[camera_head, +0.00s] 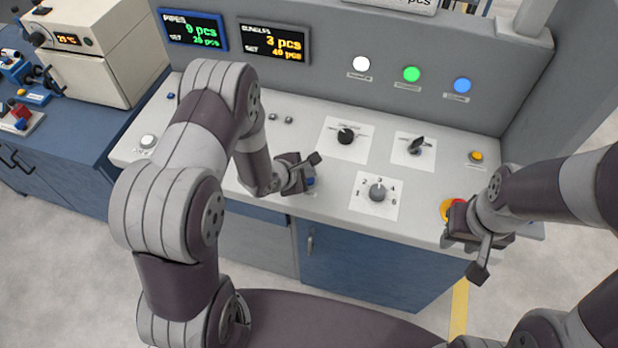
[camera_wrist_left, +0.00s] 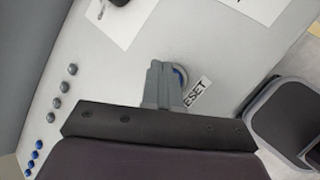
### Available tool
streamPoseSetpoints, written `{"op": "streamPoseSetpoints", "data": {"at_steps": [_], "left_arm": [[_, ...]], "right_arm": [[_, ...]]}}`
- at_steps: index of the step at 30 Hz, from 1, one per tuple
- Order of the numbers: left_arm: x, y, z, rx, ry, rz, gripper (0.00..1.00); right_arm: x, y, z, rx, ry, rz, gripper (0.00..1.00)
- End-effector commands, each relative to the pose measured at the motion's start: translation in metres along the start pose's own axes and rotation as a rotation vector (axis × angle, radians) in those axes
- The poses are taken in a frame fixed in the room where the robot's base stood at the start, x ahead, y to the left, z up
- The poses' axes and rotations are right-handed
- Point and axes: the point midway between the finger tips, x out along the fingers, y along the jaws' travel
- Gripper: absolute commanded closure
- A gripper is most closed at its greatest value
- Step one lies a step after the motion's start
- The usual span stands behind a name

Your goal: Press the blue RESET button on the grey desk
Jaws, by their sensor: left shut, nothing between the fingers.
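The grey desk (camera_head: 225,195) runs across the head view. My left gripper (camera_head: 304,180) is low over its front part, at the blue RESET button (camera_head: 311,182). In the left wrist view my left gripper (camera_wrist_left: 166,66) is shut with nothing held. Its fingertips overlap the blue button (camera_wrist_left: 181,74), whose edge shows beside them. The printed RESET label (camera_wrist_left: 197,93) is next to it, partly covered. I cannot tell whether the fingers touch the button or whether it is pressed down. My right gripper (camera_head: 480,240) is at the desk's right front corner; its fingers are not clear.
Black knobs (camera_head: 345,137) and a numbered dial (camera_head: 377,192) stand right of my left gripper. A red and yellow button (camera_head: 447,209) is beside my right gripper. White, green and blue lamps (camera_head: 411,74) and two displays (camera_head: 274,42) are on the back panel.

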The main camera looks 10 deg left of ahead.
Motion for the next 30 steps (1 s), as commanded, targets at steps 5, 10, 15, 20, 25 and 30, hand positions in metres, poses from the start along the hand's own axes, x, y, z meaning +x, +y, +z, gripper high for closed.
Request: {"op": "streamPoseSetpoints", "data": {"at_steps": [5, 10, 15, 20, 25, 30], "left_arm": [[0.0, 0.0, 0.0, 0.0, 0.0, 0.0, 1.0], [0.0, 0.0, 0.0, 0.0, 0.0, 0.0, 1.0], [0.0, 0.0, 0.0, 0.0, 0.0, 0.0, 1.0], [0.0003, -0.0002, -0.0002, 0.0, 0.0, 0.0, 1.0], [0.0039, -0.0028, -0.0028, 0.0, 0.0, 0.0, 1.0], [0.0059, -0.0041, -0.0042, 0.0, 0.0, 0.0, 1.0]], "right_arm": [[0.0, 0.0, 0.0, 0.0, 0.0, 0.0, 0.63], [0.0, 0.0, 0.0, 0.0, 0.0, 0.0, 0.63], [0.0, 0.0, 0.0, 0.0, 0.0, 0.0, 0.63], [0.0001, 0.0, 0.0, 0.0, 0.0, 0.0, 0.63], [0.0015, 0.0, 0.0002, 0.0, 0.0, 0.0, 0.63], [0.0016, 0.0, 0.0002, 0.0, 0.0, 0.0, 0.63]]}}
